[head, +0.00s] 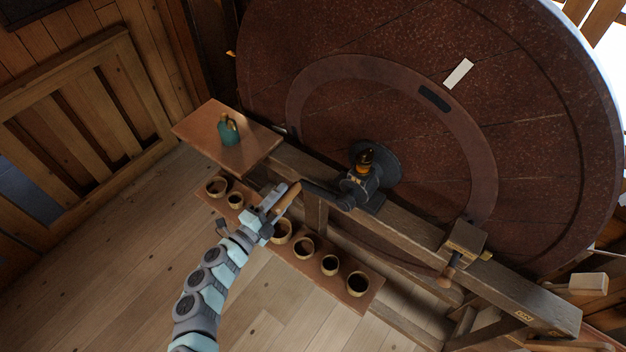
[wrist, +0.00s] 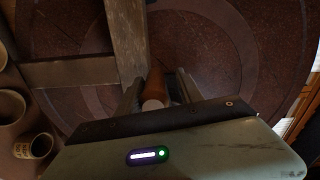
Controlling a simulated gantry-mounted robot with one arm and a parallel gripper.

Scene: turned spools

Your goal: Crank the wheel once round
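The wheel (head: 540,130) is a large, dark reddish-brown disc with a white mark (head: 459,73) and a dark slot near the upper right of its inner ring. My gripper (head: 275,205) is at this handle. In the wrist view the handle (wrist: 154,92) lies between my two fingers (wrist: 160,92), its pale round end toward the camera. The frames do not show whether the fingers press on it.
A wooden beam (head: 420,230) crosses before the wheel. A copper-coloured shelf (head: 225,142) carries a teal pot (head: 229,132). A lower board holds several small wooden cups (head: 358,283). A wooden block with a peg (head: 462,245) sits right on the beam. The floor at lower left is clear.

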